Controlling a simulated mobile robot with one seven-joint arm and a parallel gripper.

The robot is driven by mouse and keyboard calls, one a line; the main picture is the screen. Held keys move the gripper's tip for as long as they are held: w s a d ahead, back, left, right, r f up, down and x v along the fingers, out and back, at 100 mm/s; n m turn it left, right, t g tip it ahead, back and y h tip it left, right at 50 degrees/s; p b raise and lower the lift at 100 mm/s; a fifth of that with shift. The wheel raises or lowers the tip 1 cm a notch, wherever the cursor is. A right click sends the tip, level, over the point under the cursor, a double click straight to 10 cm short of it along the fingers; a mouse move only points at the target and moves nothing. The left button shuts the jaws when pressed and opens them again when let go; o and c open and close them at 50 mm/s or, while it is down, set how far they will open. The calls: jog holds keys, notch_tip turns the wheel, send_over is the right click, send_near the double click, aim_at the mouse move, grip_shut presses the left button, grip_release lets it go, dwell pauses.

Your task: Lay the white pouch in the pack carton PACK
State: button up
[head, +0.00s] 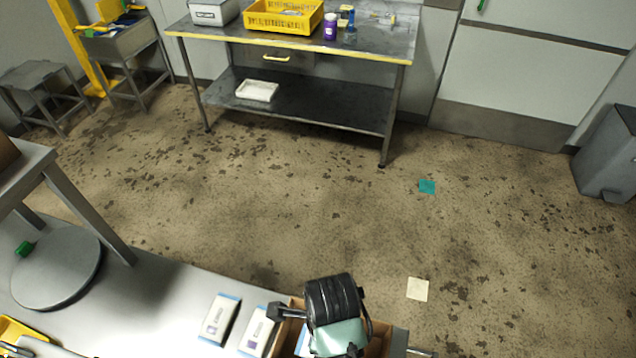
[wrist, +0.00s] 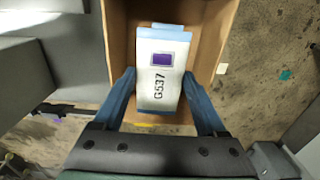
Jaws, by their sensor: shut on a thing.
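The white pouch (wrist: 162,88) has blue ends, a purple square and the print G637. My gripper (wrist: 160,80) is shut on its two long sides in the wrist view. The pouch is over or within the open brown carton (wrist: 118,40); its height above the floor of the carton is hard to tell. A blue strip shows beyond its far end, perhaps of another pouch beneath. In the head view the carton (head: 380,338) is at the bottom edge, mostly hidden by my wrist. No PACK lettering is visible.
Two similar white pouches (head: 221,318) (head: 257,332) lie on the grey counter (head: 150,310) left of the carton. A round grey plate (head: 58,268) is further left. A steel table (head: 300,105) with a yellow crate (head: 284,17) stands across the open floor.

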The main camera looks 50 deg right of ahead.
jog(key=f, duration=0.4)
jog(key=shift+s+f, duration=0.3)
jog(key=shift+w+f+p, duration=0.1)
jog(key=shift+f+p, duration=0.2)
jog(key=shift+f, duration=1.5)
jog(key=shift+f, duration=0.35)
jog(key=o, duration=1.4)
jog(key=shift+c, duration=0.2)
jog(key=shift+r, duration=0.15)
notch_tip(320, 180, up, 12)
jog(key=shift+r, duration=0.2)
